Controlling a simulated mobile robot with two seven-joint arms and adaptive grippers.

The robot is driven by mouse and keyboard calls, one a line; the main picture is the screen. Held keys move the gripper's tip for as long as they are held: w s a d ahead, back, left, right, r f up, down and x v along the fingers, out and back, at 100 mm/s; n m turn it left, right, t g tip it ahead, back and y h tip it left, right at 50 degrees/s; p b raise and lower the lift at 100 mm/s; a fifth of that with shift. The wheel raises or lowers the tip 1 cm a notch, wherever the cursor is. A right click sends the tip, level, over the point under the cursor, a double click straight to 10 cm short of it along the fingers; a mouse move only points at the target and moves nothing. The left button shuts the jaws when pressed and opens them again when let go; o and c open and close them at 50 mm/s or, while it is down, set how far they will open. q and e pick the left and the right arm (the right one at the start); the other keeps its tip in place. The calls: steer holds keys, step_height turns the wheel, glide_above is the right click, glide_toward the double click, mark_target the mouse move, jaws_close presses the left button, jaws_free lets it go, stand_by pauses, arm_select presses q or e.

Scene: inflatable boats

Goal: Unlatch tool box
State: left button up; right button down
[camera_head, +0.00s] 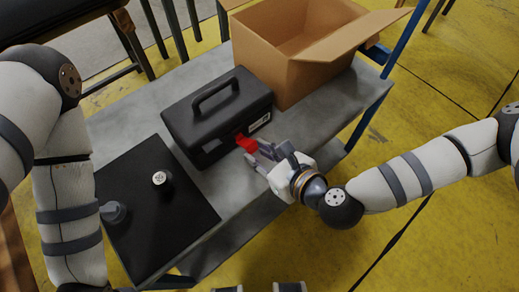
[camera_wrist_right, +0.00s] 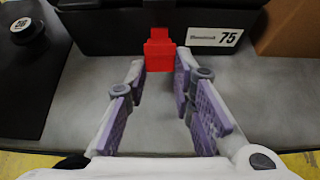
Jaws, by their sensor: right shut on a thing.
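The black tool box (camera_head: 217,114) with its raised handle stands shut on the grey table. Its red latch (camera_head: 246,143) is on the front side and sticks outward from the box. In the right wrist view the red latch (camera_wrist_right: 159,50) is at top centre, between the fingertips. The exact contact at the fingertips is hard to make out.
An open cardboard box (camera_head: 285,70) stands behind and right of the tool box. A black panel (camera_head: 150,225) with a round knob (camera_head: 160,178) lies to the left. Bare grey tabletop (camera_head: 300,128) shows at the right, ending at the front edge.

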steer(key=shift+f, duration=0.1)
stand_by(0.3)
steer(key=c, duration=1.4)
jaws_free()
steer(key=shift+o, duration=0.2)
steer(key=v, duration=0.7)
steer(key=shift+s, duration=0.2)
steer(key=shift+d, duration=0.1)
